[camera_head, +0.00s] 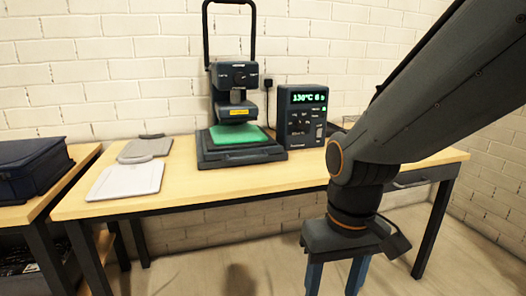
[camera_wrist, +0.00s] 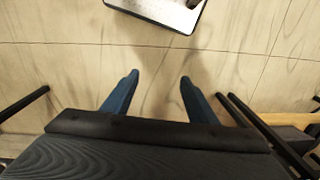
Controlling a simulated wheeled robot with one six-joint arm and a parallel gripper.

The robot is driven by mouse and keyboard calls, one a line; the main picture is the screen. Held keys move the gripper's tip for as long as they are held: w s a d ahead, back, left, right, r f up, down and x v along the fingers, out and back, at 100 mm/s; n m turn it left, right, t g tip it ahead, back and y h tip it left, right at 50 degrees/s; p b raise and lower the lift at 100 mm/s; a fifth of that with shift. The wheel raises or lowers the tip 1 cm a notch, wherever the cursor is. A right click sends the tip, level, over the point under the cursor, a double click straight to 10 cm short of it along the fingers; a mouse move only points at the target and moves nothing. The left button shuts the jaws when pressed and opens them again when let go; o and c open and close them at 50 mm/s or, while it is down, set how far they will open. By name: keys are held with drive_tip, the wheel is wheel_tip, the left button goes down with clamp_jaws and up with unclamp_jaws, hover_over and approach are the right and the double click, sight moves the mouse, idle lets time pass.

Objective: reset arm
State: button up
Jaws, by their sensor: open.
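My gripper (camera_head: 336,280) hangs pointing down in front of the wooden table (camera_head: 300,176), at the right of the head view. Its fingertips run off the bottom of that view. In the wrist view my gripper (camera_wrist: 158,78) shows two blue fingers spread apart with bare floor between them. Nothing is held. My dark arm comes down from the upper right and covers part of the table's right side.
A dark blue case (camera_head: 32,168) sits on another table at left. Brick wall stands behind; floor in front is clear.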

drive_tip(key=d+r+m+p, duration=0.2)
drive_tip(key=d+r+p, duration=0.5)
drive_tip(key=p, duration=0.5)
drive_tip(key=shift+s+r+p, duration=0.3)
drive_tip(key=shift+r, duration=0.1)
